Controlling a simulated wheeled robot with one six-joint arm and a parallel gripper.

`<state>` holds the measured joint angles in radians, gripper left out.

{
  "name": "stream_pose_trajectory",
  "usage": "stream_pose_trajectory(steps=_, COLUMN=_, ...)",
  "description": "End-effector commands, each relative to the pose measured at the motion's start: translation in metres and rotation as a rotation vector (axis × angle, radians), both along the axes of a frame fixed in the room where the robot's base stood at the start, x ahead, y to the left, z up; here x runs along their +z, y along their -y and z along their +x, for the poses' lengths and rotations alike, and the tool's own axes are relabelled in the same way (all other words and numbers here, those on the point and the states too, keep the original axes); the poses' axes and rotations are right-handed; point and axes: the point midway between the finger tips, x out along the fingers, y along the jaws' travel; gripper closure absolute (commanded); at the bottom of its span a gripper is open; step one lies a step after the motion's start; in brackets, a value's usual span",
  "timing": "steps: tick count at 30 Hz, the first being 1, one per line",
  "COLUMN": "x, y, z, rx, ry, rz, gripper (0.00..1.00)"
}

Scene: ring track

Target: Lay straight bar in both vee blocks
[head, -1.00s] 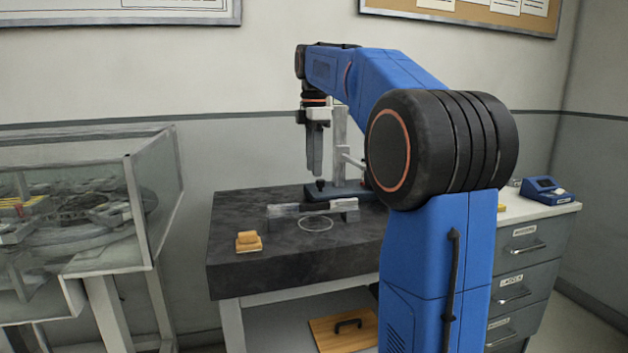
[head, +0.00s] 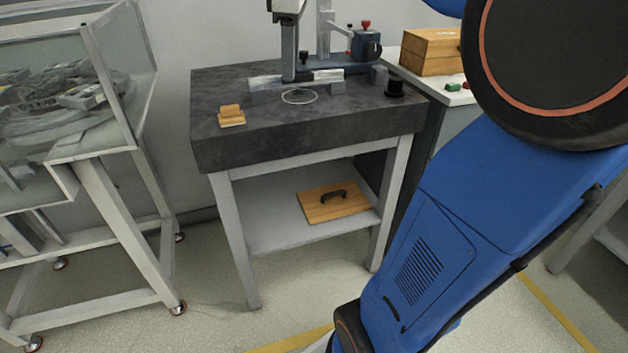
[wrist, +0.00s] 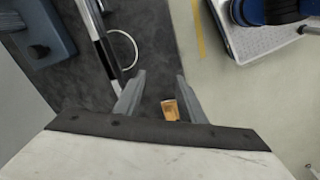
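A straight bar (head: 327,75), banded silver and black, lies near the back of the dark stone table. A grey vee block (head: 264,87) stands at its left end and another vee block (head: 337,87) at its right end. The bar appears to rest across both, but its seating is too small to tell. In the wrist view the bar (wrist: 101,40) runs left of the fingers. My gripper (head: 289,76) points down over the table, in front of the bar in the head view. In the wrist view its fingers (wrist: 160,78) are apart, with nothing between their tips.
A white ring mark (head: 299,96) is on the stone table (head: 300,128). A wooden piece (head: 231,117) sits at the left. A blue-based stand (head: 345,65) is behind the bar, and a black knob-like object (head: 394,88) is at the right. A glass case (head: 120,75) stands left.

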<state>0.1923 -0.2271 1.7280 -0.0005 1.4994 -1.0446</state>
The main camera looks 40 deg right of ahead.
Motion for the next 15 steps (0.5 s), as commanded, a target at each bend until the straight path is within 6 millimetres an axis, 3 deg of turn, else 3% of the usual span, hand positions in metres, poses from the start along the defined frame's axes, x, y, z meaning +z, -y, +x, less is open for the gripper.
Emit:
stream_pose_trajectory(steps=1, x=-0.010, y=-0.009, z=-0.016, rx=-0.042, ry=0.018, rz=0.005, gripper=0.64)
stream_pose_trajectory(steps=8, x=-0.068, y=-0.040, z=-0.076, rx=-0.283, ry=0.103, rz=0.052, gripper=0.64)
stream_pose_trajectory(steps=15, x=-0.140, y=-0.065, z=-0.139, rx=-0.528, ry=0.189, rz=0.129, gripper=0.64)
